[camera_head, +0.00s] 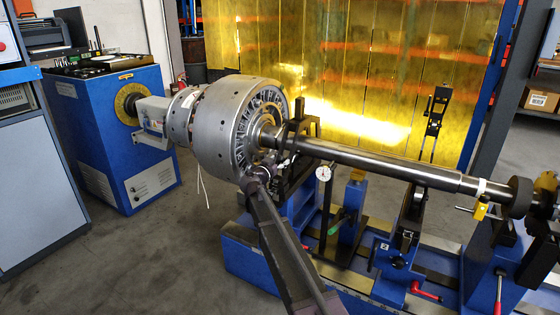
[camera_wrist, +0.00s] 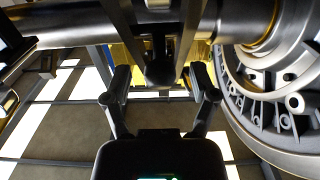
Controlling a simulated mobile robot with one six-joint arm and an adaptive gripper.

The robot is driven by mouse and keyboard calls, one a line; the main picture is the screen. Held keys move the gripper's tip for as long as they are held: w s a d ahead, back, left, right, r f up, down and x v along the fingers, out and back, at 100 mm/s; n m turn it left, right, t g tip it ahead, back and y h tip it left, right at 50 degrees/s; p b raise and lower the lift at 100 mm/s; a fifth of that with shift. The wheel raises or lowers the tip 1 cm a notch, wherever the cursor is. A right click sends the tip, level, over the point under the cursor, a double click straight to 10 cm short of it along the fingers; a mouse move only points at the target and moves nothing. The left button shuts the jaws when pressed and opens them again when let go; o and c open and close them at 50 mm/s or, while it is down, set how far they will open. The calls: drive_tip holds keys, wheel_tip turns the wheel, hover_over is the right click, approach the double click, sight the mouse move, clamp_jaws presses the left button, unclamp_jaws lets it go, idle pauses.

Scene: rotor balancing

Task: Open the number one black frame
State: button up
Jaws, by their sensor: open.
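A black frame (camera_head: 302,127) closes over the shaft (camera_head: 385,165) beside the rotor; I take it as number one, though I read no number on it. In the wrist view the dark end of the black frame (camera_wrist: 160,66) hangs below the shaft (camera_wrist: 70,22), between my fingertips. My gripper (camera_wrist: 158,82) is open, one finger on each side of that end, and no grip on it shows. In the head view my gripper (camera_head: 263,174) is small and partly lost against the rotor and stand. A second black frame (camera_head: 436,115) stands upright, swung open, farther right.
The large grey rotor (camera_head: 225,120) is close to my gripper and fills the right of the wrist view (camera_wrist: 285,105). A dial gauge (camera_head: 323,173) stands beside the shaft. The blue machine bed (camera_head: 245,262) lies below. A blue drive cabinet (camera_head: 105,140) is at left.

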drive_tip(key=shift+w+d, duration=0.2)
drive_tip(key=shift+w, duration=0.2)
clamp_jaws()
drive_tip(key=shift+r, duration=0.15)
